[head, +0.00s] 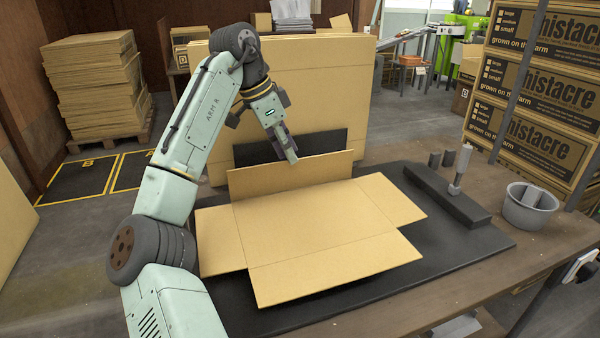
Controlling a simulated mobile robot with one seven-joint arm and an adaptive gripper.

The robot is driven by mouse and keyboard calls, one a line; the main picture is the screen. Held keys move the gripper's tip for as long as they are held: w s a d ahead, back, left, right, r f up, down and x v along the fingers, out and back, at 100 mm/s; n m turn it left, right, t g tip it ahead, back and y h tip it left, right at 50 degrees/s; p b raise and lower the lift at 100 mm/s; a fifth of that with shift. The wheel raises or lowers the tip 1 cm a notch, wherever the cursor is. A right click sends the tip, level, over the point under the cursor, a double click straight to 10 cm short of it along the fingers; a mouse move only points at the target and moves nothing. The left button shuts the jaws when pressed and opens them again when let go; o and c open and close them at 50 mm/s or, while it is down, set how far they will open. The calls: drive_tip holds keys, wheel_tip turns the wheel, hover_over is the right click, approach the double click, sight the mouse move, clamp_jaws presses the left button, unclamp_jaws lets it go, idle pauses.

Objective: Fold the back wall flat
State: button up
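The cardboard tray blank (310,225) lies on a black mat (440,258). Its front, left and right walls lie spread out flat. Its back wall (275,183) stands up from the base along the far fold. I cannot tell whether the tip touches the wall. The wall's far face is hidden.
A black panel (325,139) and a large upright cardboard sheet (330,75) stand behind the blank. A black bar (440,192) with a grey upright tool (460,170) and a grey pot (530,207) are at the right. Printed boxes (535,90) are stacked beyond.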

sight(306, 186)
drive_tip(key=x, duration=0.8)
drive_tip(key=shift+r, duration=0.1)
drive_tip(key=shift+c, duration=0.2)
clamp_jaws()
idle(0.4)
